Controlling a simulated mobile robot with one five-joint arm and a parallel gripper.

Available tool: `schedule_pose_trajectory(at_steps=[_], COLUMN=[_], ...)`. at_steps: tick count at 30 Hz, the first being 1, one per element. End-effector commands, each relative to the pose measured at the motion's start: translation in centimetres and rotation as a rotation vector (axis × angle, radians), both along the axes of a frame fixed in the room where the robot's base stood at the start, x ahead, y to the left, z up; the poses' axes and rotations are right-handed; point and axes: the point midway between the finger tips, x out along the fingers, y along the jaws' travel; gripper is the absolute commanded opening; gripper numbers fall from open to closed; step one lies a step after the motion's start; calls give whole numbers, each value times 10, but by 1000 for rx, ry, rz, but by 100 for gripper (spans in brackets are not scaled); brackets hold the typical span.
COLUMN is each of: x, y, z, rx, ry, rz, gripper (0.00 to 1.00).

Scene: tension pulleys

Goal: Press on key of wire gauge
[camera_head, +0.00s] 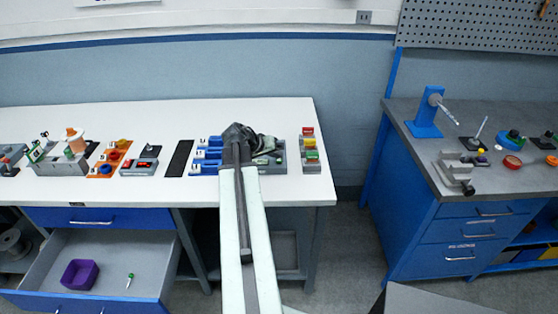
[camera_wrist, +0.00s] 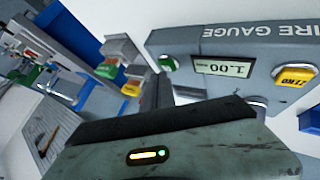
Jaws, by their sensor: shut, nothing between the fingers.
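The wire gauge (camera_wrist: 240,48) is a grey box with upside-down lettering in the wrist view. Its pale display (camera_wrist: 223,67) reads 1.00. A green key (camera_wrist: 168,62) is at the display's left, its label unreadable, and a yellow ZERO key (camera_wrist: 296,76) at its right. My gripper (camera_wrist: 158,80) is shut and empty, its dark fingertips close to the green key; I cannot tell whether they touch it. In the head view the gauge (camera_head: 278,171) is on the white bench, partly hidden by my gripper (camera_head: 266,150).
A grey block with red, yellow and green pieces (camera_head: 310,150) stands right of the gauge, near the bench's end. Blue blocks (camera_head: 207,155) are to its left. A red-display device (camera_head: 140,167) is farther left. A drawer (camera_head: 100,250) is open below the white bench (camera_head: 190,190).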

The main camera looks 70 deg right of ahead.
Motion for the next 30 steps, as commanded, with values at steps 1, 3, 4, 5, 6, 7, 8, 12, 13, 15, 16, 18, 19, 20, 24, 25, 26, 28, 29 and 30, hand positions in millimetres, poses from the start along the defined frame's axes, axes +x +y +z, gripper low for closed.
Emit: schedule_pose_trajectory(at_steps=[1, 3, 4, 5, 6, 7, 8, 12, 13, 15, 16, 18, 19, 20, 24, 25, 26, 28, 29, 30], x=[0, 0, 0, 0, 0, 0, 0, 0, 0, 0, 0, 0, 0, 0, 0, 0, 0, 0, 0, 0], y=[0, 0, 0, 0, 0, 0, 0, 0, 0, 0, 0, 0, 0, 0, 0, 0, 0, 0, 0, 0], z=[0, 0, -1, -1, -1, -2, -2, -4, -4, -5, -6, -6, -7, -7, -9, -8, -8, -8, -8, -8], rx=[0, 0, 0, 0, 0, 0, 0, 0, 0, 0, 0, 0, 0, 0, 0, 0, 0, 0, 0, 0], ry=[0, 0, 0, 0, 0, 0, 0, 0, 0, 0, 0, 0, 0, 0, 0, 0, 0, 0, 0, 0], rz=[0, 0, 0, 0, 0, 0, 0, 0, 0, 0, 0, 0, 0, 0, 0, 0, 0, 0, 0, 0], gripper=[0, 0, 0, 0, 0, 0, 0, 0, 0, 0, 0, 0, 0, 0, 0, 0, 0, 0, 0, 0])
